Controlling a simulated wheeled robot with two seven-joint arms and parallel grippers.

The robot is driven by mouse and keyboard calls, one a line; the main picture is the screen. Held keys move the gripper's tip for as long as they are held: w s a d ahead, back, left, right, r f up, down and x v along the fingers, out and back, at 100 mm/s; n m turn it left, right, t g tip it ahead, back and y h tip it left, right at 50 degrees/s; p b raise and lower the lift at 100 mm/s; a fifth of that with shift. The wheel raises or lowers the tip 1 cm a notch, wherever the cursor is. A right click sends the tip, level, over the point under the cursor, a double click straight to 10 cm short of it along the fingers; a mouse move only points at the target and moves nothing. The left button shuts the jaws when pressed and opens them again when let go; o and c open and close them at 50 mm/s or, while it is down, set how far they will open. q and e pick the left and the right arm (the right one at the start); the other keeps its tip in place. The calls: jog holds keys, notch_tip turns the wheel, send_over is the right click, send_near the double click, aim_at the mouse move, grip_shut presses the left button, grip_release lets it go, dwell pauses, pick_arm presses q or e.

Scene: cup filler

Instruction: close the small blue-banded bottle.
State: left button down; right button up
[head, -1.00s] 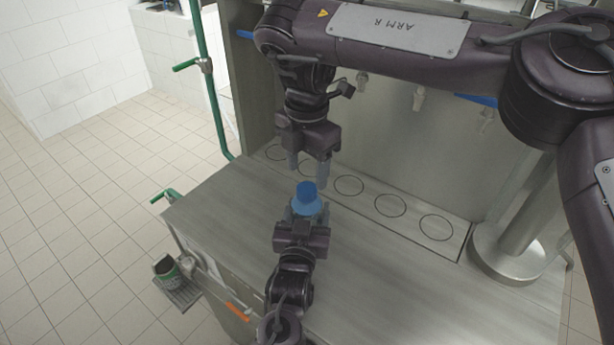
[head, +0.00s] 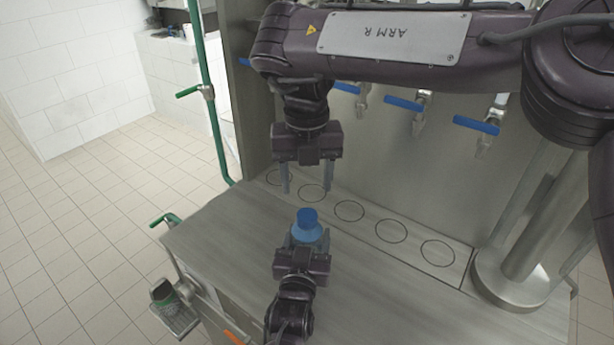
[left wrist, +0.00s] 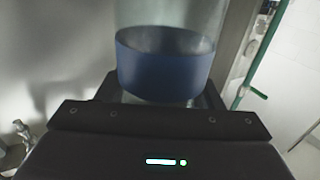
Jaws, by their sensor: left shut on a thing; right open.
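The small bottle has a blue cap (head: 307,217) on its top in the head view. Its blue band (left wrist: 164,64) and clear wall fill the left wrist view between my gripper's fingers. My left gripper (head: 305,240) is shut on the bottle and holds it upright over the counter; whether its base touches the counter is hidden. My right gripper (head: 308,188) is open, pointing down, above and beyond the cap, with nothing between its fingers. I cannot tell whether the cap is fully seated.
A metal column (head: 520,230) stands at right. A green rail (head: 215,120) rises at left.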

aim_at(307, 215)
jog(key=shift+r+n, duration=0.1)
jog(key=shift+n, duration=0.3)
jog(key=shift+f, duration=4)
jog(key=c, duration=1)
jog(key=shift+c, duration=0.2)
jog(key=o, duration=1.2)
jog(key=shift+c, duration=0.2)
